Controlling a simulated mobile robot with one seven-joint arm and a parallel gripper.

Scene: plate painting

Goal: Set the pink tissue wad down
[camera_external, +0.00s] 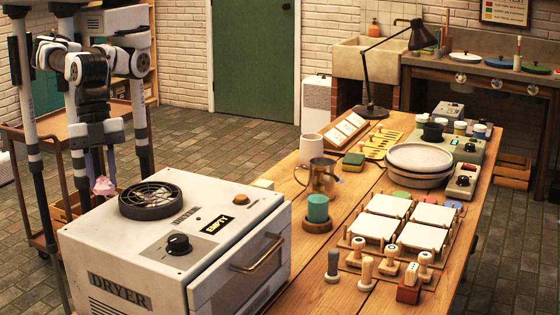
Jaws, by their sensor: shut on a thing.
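The pink tissue wad (104,186) is a small crumpled pink piece at the left of the external view. My gripper (104,172) hangs pointing down and is shut on the wad, holding it at its tips. The wad is in the air just left of the dryer's round top grille, and I cannot tell its exact height or depth. The fingers are small and partly blurred in this view.
The white dryer (140,240) stands right of my gripper, with a black round grille (150,200) on top. A brown cart (40,135) is at the left. The wooden table (335,265) holds stacked plates (420,160), white tiles (383,205), stamps and a lamp (372,85).

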